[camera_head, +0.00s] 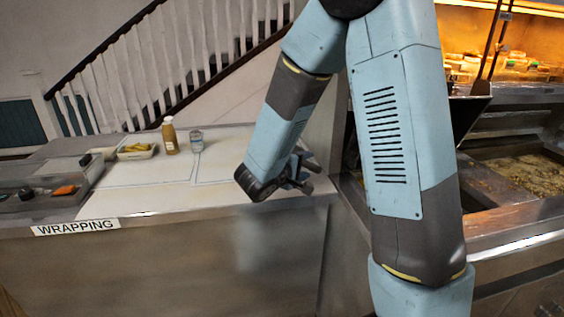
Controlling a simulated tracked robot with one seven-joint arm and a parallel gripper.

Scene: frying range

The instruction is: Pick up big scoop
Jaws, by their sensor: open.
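What looks like the big scoop (468,113) is at the right, a dark metal scoop with a long thin handle rising toward the top edge. It leans by the frying range, and my arm hides part of its left side. My gripper (311,172) is open and empty, above the right end of the wrapping counter. It is well to the left of the scoop and lower in the picture, with my upper arm between them.
The wrapping counter (140,188) holds a sauce bottle (170,136), a can (196,141), a tub (136,151) and a box of compartments (45,190). The frying vat (520,172) is at the right, below a lit food cabinet (525,50). The counter's middle is clear.

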